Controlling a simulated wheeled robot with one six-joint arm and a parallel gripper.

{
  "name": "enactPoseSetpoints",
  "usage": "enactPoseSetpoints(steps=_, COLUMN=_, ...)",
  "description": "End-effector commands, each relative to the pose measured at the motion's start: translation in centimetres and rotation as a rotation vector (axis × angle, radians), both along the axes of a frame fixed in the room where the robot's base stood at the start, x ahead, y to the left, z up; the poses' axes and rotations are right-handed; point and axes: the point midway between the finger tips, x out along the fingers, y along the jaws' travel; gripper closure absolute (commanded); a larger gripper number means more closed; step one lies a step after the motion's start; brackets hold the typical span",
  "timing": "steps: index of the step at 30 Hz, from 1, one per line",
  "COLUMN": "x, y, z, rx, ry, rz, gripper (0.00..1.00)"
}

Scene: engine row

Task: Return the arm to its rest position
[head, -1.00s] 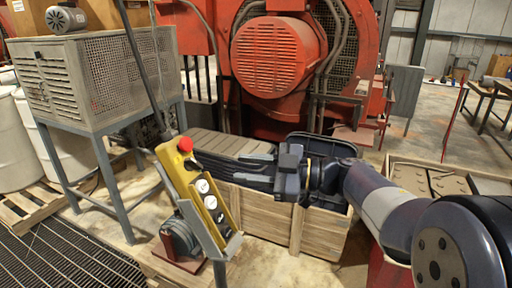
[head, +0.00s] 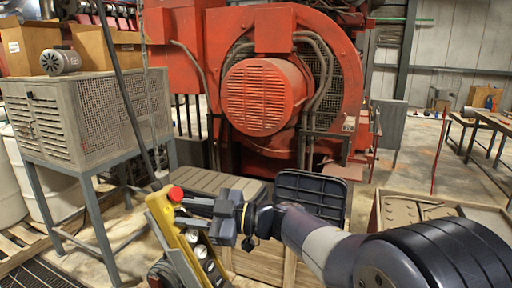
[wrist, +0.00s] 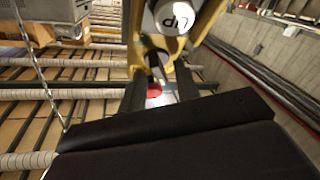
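My gripper (head: 181,211) is stretched out to the left in the head view, its two fingers apart beside the top of a yellow control pendant (head: 185,248). The pendant has a red button (head: 176,194) on top and white round buttons below. In the wrist view the fingers (wrist: 160,90) are spread, with the red button (wrist: 154,90) showing between them and a white "UP" button (wrist: 174,17) above. I cannot tell whether a finger touches the pendant. Nothing is seen held.
A wooden crate (head: 258,264) and a dark open case lid (head: 311,196) lie below and behind my arm. A large red engine (head: 265,95) stands behind. A mesh cabinet (head: 80,115) is at left, a shallow tray (head: 440,215) at right.

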Motion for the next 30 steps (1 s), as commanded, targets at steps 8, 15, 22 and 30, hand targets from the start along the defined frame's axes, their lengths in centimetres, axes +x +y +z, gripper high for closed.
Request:
enactPoseSetpoints(steps=8, x=0.0, y=-0.3, z=0.0, rx=-0.001, ry=-0.005, rz=0.001, gripper=0.69)
enactPoseSetpoints(steps=15, x=-0.4, y=-3.3, z=-0.1, rx=-0.005, ry=-0.017, rz=0.003, gripper=0.69)
enactPoseSetpoints(steps=22, x=-1.0, y=-7.3, z=-0.1, rx=-0.006, ry=-0.017, rz=0.004, gripper=0.69)
enactPoseSetpoints(steps=30, x=-1.6, y=-10.5, z=0.1, rx=-0.006, ry=-0.015, rz=0.009, gripper=0.69)
